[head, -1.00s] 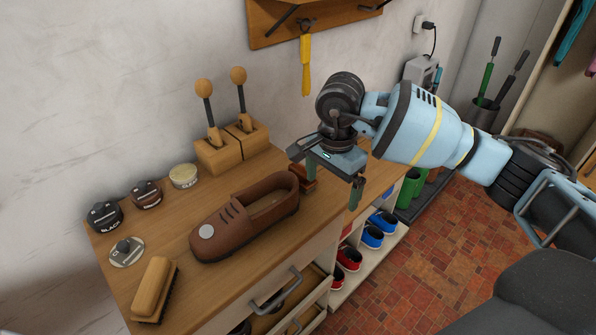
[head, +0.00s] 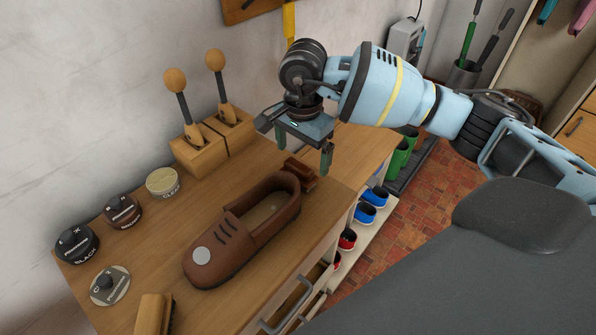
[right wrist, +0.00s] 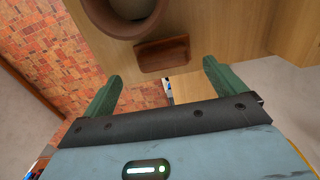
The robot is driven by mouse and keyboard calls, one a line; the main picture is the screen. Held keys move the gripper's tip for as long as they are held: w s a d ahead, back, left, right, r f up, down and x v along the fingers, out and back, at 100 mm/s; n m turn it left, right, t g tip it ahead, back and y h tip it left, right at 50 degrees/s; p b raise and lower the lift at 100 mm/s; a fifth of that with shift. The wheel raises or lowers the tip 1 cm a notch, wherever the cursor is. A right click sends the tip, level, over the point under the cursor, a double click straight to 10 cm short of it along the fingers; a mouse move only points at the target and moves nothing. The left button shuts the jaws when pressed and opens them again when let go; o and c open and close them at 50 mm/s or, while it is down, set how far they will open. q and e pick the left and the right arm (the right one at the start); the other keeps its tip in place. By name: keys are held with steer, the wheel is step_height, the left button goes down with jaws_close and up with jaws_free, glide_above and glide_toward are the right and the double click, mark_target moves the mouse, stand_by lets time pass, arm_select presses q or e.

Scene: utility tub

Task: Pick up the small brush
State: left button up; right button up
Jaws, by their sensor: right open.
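A small reddish-brown brush (head: 300,173) lies on the wooden bench top just behind the heel of the brown shoe (head: 215,250). In the right wrist view the small brush (right wrist: 162,54) lies beyond and between the fingertips, apart from them. My right gripper (head: 304,160) is open and empty, fingers pointing down, close to the brush at its far side. It also shows in the right wrist view (right wrist: 163,72). A larger, light wooden brush (head: 153,314) is cut off at the bottom edge. My left gripper is not in view.
Two wooden blocks (head: 200,150) with knobbed shoe trees stand against the wall. An open drawer with a handle (head: 288,303) is at the front. Colored shoes (head: 366,212) sit on a lower rack.

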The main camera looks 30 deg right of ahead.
mark_target(299, 165)
steer(key=shift+w+a+f, duration=0.1)
steer(key=shift+a+f, duration=0.05)
steer(key=shift+f, duration=1.45)
steer(key=shift+w+a+f, duration=0.1)
steer(key=shift+a+f, duration=0.05)
steer(key=shift+f, duration=1.4)
steer(key=c, duration=0.9)
